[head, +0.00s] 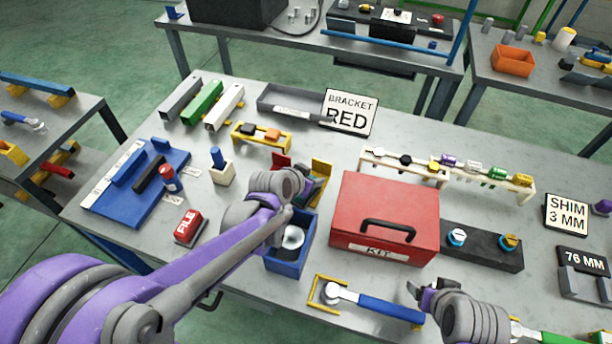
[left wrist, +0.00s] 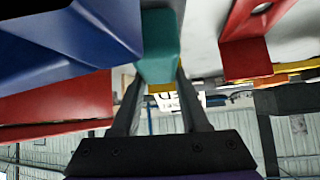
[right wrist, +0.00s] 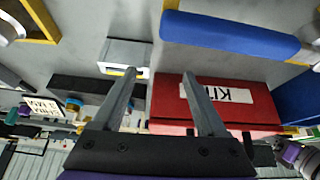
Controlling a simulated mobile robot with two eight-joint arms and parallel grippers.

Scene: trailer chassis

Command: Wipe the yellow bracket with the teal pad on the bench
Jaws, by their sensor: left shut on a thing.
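The yellow bracket (head: 322,168) stands on the bench between the red bracket (head: 281,164) and the red kit box, partly hidden behind my left gripper (head: 312,188). In the left wrist view my left gripper (left wrist: 158,75) is shut on the teal pad (left wrist: 158,45). A bit of yellow shows just behind the pad there; I cannot tell whether the pad touches the bracket. The red bracket (left wrist: 248,45) also shows beside it. My right gripper (head: 418,292) is over the bench front; in the right wrist view it is open and empty (right wrist: 160,78).
The red kit box (head: 384,205) stands right of my left gripper. A blue bin (head: 286,258) is below it, holding a round light object. A blue-handled tool (head: 378,306) lies near the front edge. A sign (head: 349,112) reads BRACKET RED.

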